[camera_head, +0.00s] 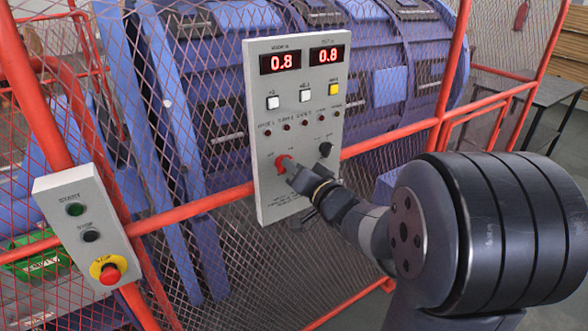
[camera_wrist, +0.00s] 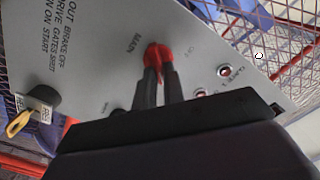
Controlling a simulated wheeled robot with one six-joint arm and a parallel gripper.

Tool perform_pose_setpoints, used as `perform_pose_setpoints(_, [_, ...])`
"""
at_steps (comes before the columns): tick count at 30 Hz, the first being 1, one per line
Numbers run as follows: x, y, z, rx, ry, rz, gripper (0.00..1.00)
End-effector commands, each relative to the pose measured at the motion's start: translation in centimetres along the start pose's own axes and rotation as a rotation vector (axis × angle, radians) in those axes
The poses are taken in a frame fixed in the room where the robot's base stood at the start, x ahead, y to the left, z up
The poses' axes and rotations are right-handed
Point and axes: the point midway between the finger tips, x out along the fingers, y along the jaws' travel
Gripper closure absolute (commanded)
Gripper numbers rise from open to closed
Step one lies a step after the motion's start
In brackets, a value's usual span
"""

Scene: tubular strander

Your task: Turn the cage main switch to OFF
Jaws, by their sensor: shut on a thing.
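The red main switch knob (camera_head: 283,163) sits low on the left of the grey control panel (camera_head: 262,215). In the wrist view the knob (camera_wrist: 157,53) lies beside the label "MAIN", with an "OFF" mark to its right. My gripper (camera_wrist: 159,70) is shut on the knob, one finger on each side of it. The fingers hide part of the knob, so its exact pointer position is hard to tell. In the head view my gripper (camera_head: 293,172) reaches the knob from the lower right. The panel displays (camera_head: 306,58) read 0.8 and 0.8.
A black selector (camera_head: 325,149) sits right of the knob; the wrist view shows a black key switch with a tag (camera_wrist: 40,102). Red mesh guarding (camera_head: 200,205) surrounds the blue machine. A start/stop box (camera_head: 82,228) with a red emergency button (camera_head: 109,273) hangs at lower left.

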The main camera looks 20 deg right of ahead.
Motion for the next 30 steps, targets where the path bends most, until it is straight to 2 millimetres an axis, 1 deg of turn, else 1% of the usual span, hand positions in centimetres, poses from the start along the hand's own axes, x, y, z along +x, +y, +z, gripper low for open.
perform_pose_setpoints(8, [0.03,-0.02,0.15,-0.207,0.003,-0.001,1.0])
perform_pose_setpoints(30, [0.03,-0.52,0.46,-0.912,0.004,-0.002,1.0])
